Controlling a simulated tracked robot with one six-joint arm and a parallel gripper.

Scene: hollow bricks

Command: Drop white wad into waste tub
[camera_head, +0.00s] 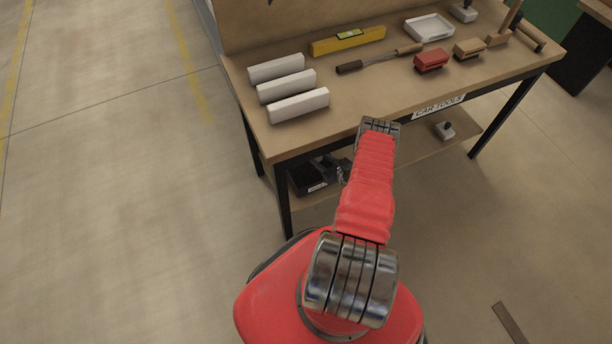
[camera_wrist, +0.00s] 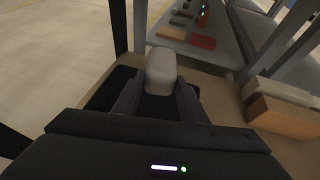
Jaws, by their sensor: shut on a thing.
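In the wrist view, a whitish, rounded wad (camera_wrist: 160,67) sits between the tips of my gripper (camera_wrist: 160,84), which is shut on it. A dark, flat-looking area (camera_wrist: 98,95) shows below and left of the fingers; I cannot tell if it is the tub. In the head view, a black open-looking box (camera_head: 306,178) with a small label stands on the lower shelf under the bench. It may be the waste tub. My red arm reaches to the bench's front edge there, and the wad is hidden.
The bench (camera_head: 345,115) carries white blocks (camera_head: 286,87), a yellow level (camera_head: 347,40), a file (camera_head: 378,59), a red block (camera_head: 431,60) and a white tray (camera_head: 429,27). Its black legs frame the lower shelf (camera_head: 405,155). In the wrist view, a pale and orange block (camera_wrist: 287,118) lies right.

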